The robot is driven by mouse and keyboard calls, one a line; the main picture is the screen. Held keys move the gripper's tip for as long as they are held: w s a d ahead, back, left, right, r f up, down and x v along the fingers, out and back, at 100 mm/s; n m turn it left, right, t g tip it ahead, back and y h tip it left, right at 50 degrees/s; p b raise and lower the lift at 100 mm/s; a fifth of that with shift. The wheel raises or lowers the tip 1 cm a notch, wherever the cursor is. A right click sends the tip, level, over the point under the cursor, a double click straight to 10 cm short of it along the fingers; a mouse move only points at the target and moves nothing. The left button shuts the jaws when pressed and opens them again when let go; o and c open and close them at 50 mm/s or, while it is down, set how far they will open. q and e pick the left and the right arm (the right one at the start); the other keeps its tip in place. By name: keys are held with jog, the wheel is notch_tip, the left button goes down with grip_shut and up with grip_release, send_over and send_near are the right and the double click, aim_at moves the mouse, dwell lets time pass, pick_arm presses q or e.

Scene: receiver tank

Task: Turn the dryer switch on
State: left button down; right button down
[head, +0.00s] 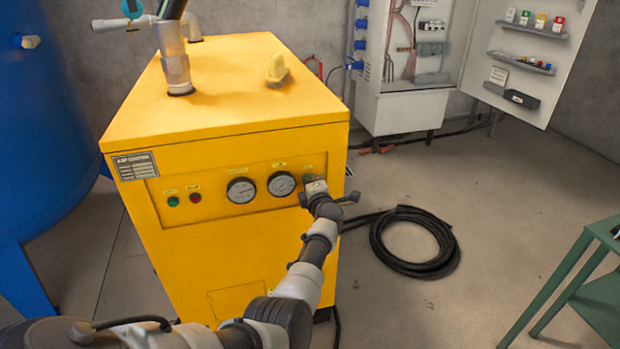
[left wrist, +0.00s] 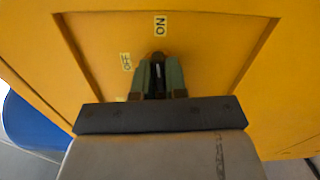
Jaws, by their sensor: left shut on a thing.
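The yellow dryer (head: 235,130) stands in the middle of the head view, its front panel facing me. In the left wrist view the dark dryer switch (left wrist: 159,57) shows between my left gripper's fingertips (left wrist: 160,72), which are shut on it. An upside-down ON label (left wrist: 160,25) lies just beyond the switch, and a tilted OFF label (left wrist: 126,62) lies to its left. In the head view my left gripper (head: 313,183) is at the right end of the panel and hides the switch. The switch's exact angle is hard to tell. My right gripper is out of view.
Two round gauges (head: 241,190) and red and green buttons (head: 195,198) sit left of my gripper on the panel. A blue tank (head: 40,130) stands at left. A black hose coil (head: 415,265) lies on the floor, and a green table (head: 585,265) stands at right.

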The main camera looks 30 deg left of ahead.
pick_arm(q)
jog(key=shift+f+m+p, duration=0.1)
jog(key=shift+m+p, duration=0.2)
jog(key=shift+m, duration=0.3)
jog(key=c, duration=1.2)
grip_release()
jog(key=shift+o, duration=0.2)
jog(key=p+v, duration=0.7)
jog(key=v, duration=0.4)
